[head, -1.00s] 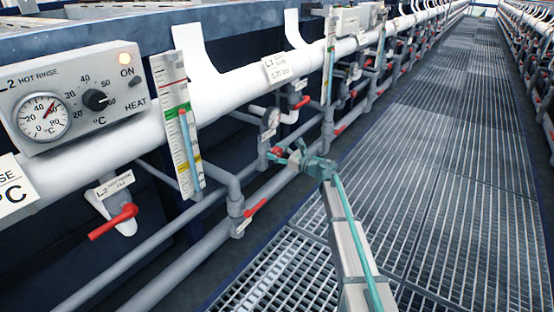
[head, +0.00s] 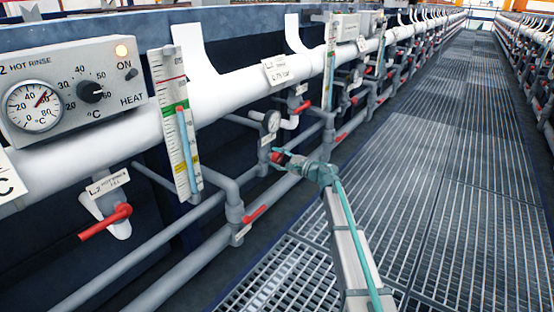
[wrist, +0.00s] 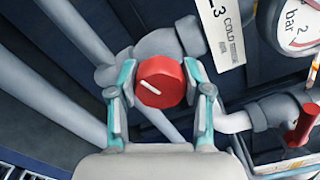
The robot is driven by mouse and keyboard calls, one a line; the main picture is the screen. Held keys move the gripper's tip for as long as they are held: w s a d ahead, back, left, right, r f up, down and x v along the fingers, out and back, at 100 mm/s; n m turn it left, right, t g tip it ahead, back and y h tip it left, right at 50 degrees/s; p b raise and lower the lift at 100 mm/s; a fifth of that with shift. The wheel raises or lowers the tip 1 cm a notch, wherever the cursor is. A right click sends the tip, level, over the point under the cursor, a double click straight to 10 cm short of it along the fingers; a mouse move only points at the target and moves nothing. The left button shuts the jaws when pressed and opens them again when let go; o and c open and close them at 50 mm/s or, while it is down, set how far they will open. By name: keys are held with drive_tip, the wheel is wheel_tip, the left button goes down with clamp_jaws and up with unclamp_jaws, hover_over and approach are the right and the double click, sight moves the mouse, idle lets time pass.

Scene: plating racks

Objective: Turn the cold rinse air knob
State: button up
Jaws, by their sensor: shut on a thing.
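The red knob (wrist: 160,82) with a white pointer line is in the middle of the wrist view, on a grey valve body. The line slants from upper left to lower right. A tag (wrist: 222,32) beside it reads "3" and "COLD", its smaller print unclear. My gripper (wrist: 160,92) has one teal-edged finger on each side of the knob and is shut on it. In the head view my gripper (head: 288,160) is at the lower pipes left of the walkway, and only a little red of the knob (head: 277,157) shows there.
A pressure gauge (wrist: 296,24) and a red-handled valve (wrist: 303,125) stand close to the right of my gripper. Grey pipes (wrist: 58,75) run at left. The L2 hot rinse box (head: 70,88) is further left in the head view. The grated walkway (head: 430,180) is clear.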

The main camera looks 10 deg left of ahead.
drive_tip(key=shift+s+n, duration=0.1)
drive_tip(key=shift+n, duration=0.9)
drive_tip(key=o, duration=1.2)
drive_tip(key=shift+c, duration=0.2)
drive_tip(key=v, duration=1.2)
